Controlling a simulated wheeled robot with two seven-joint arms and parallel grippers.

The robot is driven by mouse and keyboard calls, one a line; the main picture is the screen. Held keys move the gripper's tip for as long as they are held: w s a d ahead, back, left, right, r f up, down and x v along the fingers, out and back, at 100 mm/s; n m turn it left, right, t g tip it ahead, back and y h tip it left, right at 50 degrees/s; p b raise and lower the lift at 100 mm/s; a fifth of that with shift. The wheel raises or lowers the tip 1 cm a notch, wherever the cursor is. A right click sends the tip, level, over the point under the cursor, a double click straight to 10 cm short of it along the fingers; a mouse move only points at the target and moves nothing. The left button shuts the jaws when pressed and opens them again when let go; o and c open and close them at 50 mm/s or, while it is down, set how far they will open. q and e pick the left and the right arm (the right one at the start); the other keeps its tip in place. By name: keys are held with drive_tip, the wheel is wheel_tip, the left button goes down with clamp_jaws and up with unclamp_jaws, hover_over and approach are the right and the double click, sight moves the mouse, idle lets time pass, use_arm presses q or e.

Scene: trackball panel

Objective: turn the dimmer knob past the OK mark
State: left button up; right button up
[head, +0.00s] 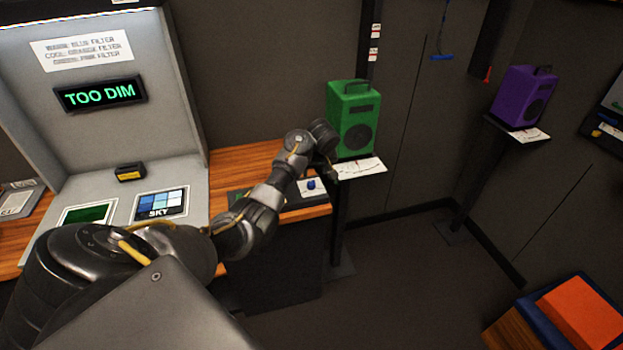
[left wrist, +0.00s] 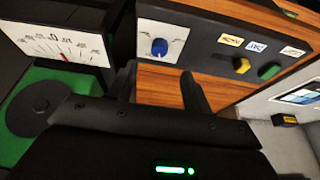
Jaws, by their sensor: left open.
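The dimmer knob is a small blue knob on a white plate at the right end of the wooden desk in the head view (head: 311,184); it also shows in the left wrist view (left wrist: 159,47). Faint marks surround it, too small to read as an OK mark. My left gripper (head: 326,150) is beside the green speaker, above and beyond the knob. In the left wrist view its two fingers (left wrist: 160,88) are apart and empty, with the knob just past their tips, not touching. A dark display (head: 100,94) reads TOO DIM in green. My right gripper does not show.
A green speaker (head: 352,115) on a stand is close to my left gripper, with a white scale card (head: 361,168) below it. Yellow (left wrist: 242,65) and green (left wrist: 270,71) controls sit along the knob's panel. A purple speaker (head: 523,97) stands farther right.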

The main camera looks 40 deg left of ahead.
sight(311, 183)
use_arm(q)
drive_tip(key=x, duration=1)
drive_tip(key=shift+w+a+r+b, duration=0.2)
drive_tip(key=shift+w+a+b, duration=0.05)
drive_tip(key=shift+a+b, duration=0.1)
drive_tip(key=shift+c, duration=0.4)
drive_tip(key=c, duration=0.9)
